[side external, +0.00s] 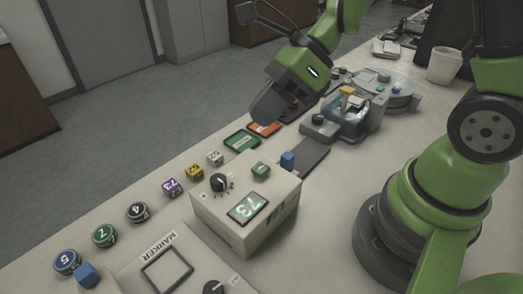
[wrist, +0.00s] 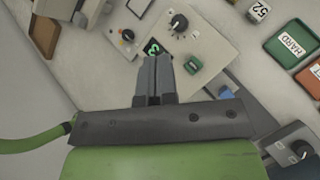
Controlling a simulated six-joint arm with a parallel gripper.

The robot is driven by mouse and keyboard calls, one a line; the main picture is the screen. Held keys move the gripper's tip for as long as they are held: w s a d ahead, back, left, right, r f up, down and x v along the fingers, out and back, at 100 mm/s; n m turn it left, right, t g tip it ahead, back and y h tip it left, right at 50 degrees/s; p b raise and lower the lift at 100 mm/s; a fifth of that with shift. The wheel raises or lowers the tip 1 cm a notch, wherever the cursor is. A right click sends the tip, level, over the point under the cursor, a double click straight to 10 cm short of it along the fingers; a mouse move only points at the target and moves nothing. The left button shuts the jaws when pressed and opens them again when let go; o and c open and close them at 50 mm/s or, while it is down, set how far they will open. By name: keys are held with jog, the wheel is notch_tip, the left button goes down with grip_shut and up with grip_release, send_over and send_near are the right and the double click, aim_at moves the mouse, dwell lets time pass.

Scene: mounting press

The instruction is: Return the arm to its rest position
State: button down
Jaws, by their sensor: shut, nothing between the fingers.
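My arm is raised over the bench in the side external view. My gripper (side external: 266,106) hangs at a tilt above the far edge of the bench, near the green and orange trays, and is apart from everything. In the wrist view the two grey fingers (wrist: 153,75) are together with nothing between them. Behind their tips shows part of the beige control box (wrist: 200,45), which has a black knob, a green button and a lit green display.
A green tray (side external: 242,141) and an orange tray (side external: 264,129) lie along the far edge. Numbered discs, including a blue one (side external: 67,261), and small numbered cubes line that edge. A marker panel (side external: 167,268) is at the front. A clear-domed machine (side external: 349,112) and white cup (side external: 444,66) stand farther back.

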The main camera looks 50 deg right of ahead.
jog(key=s+d+r+n+t+h, duration=0.2)
jog(key=s+r+n, duration=0.3)
jog(key=n, duration=0.6)
jog(key=s+d+r+n+t+h, duration=0.1)
jog(key=s+d+r+n+h, duration=0.3)
jog(key=n, duration=0.8)
notch_tip(320, 180, up, 3)
jog(key=shift+s+f+t, duration=0.2)
jog(key=shift+s+t, duration=0.2)
jog(key=shift+s, duration=0.4)
